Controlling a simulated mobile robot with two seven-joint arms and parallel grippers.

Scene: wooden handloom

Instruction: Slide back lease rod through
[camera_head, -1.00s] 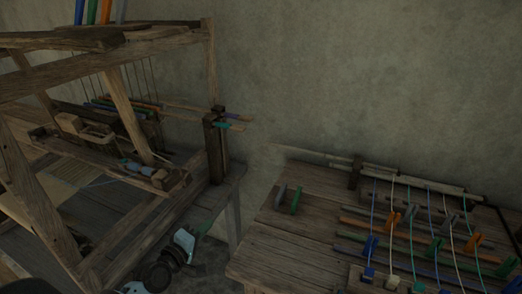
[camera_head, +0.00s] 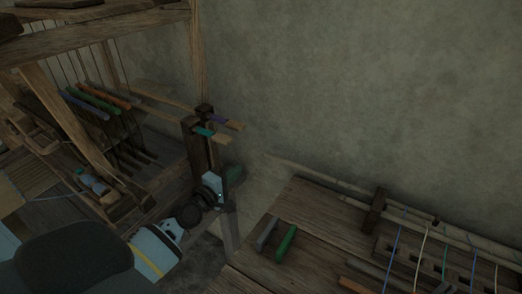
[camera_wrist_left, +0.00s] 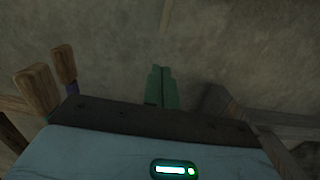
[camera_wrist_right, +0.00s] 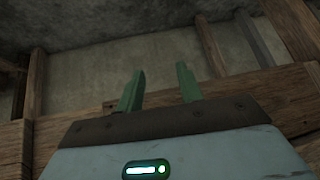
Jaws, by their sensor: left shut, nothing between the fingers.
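Two lease rods stick out past the loom's dark corner post (camera_head: 198,150). The back rod (camera_head: 221,120) has a purple band and a wooden tip; the front rod (camera_head: 207,133) has a teal band. Their wooden ends show at the left of the left wrist view, the purple-banded one (camera_wrist_left: 64,65) beside the other (camera_wrist_left: 38,92). My left gripper (camera_head: 236,174) is below and slightly right of the rod ends, apart from them. Its green fingers (camera_wrist_left: 162,86) are shut and empty.
The wooden loom frame (camera_head: 95,40) fills the left. A wooden bench (camera_head: 295,215) at right holds a grey piece (camera_head: 267,233), a green piece (camera_head: 286,244) and a long rod along its back. The wall lies behind; the space right of the post is free.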

